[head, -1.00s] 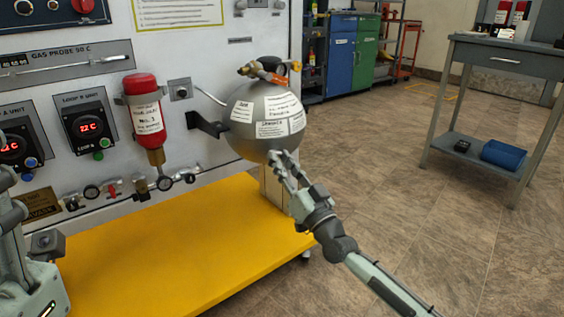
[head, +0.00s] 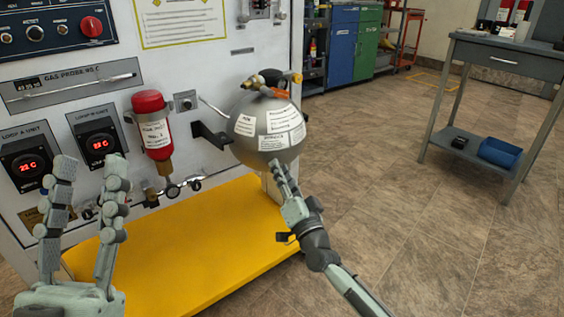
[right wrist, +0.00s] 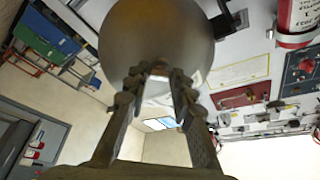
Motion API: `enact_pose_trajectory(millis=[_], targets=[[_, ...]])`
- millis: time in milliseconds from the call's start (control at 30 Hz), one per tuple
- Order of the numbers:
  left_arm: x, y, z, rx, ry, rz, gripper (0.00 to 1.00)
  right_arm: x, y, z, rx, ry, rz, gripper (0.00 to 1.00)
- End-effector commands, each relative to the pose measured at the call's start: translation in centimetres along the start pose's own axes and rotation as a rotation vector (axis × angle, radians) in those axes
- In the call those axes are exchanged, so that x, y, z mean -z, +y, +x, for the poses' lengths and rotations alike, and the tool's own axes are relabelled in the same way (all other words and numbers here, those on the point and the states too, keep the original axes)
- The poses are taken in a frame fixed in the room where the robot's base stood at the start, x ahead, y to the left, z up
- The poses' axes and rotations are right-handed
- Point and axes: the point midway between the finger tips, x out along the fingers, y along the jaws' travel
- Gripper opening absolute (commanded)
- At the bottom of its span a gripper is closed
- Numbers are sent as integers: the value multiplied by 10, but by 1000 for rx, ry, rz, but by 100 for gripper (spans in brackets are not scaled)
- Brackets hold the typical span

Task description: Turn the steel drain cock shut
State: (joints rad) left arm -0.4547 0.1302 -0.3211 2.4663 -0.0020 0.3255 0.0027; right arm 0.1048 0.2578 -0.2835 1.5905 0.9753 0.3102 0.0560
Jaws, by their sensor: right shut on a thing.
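The grey steel sphere (head: 265,130) with white labels is fixed by a black bracket beside the panel. My right gripper (head: 281,170) is up against its underside, fingertips at the bottom of the ball. In the right wrist view the sphere (right wrist: 155,35) fills the top, and my right gripper's fingertips (right wrist: 164,78) are close together beneath it. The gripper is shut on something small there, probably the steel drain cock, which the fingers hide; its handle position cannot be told. My left gripper (head: 90,172) is open and empty, fingers pointing up, in front of the panel at left.
A red bottle (head: 153,125) hangs on the panel left of the sphere, with small valves below. A yellow platform (head: 190,245) spreads beneath. A grey table (head: 505,62) with a blue bin (head: 500,153) stands at right. The floor between is clear.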

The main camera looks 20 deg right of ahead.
Motion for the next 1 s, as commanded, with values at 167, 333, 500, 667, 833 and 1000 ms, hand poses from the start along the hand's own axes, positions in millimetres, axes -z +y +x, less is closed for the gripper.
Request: enact_pose_trajectory(millis=[167,333,500,667,833,1000], targets=[[-32,6,0,-5,-251,-15,40,3,-4,1,-42,1,97,0],[-72,2,-18,-1,-500,0,40,3,-5,1,-76,1,181,0],[-123,-29,-61,39,-833,70,40,4,-6,1,-109,2,261,0],[-151,-60,-116,95,-1134,124,40,4,-6,1,-139,1,334,0],[-158,-94,-182,171,-1444,168,40,4,-7,1,-171,3,410,0],[-141,-121,-249,261,-1736,197,40,4,-8,1,-201,1,483,0]])
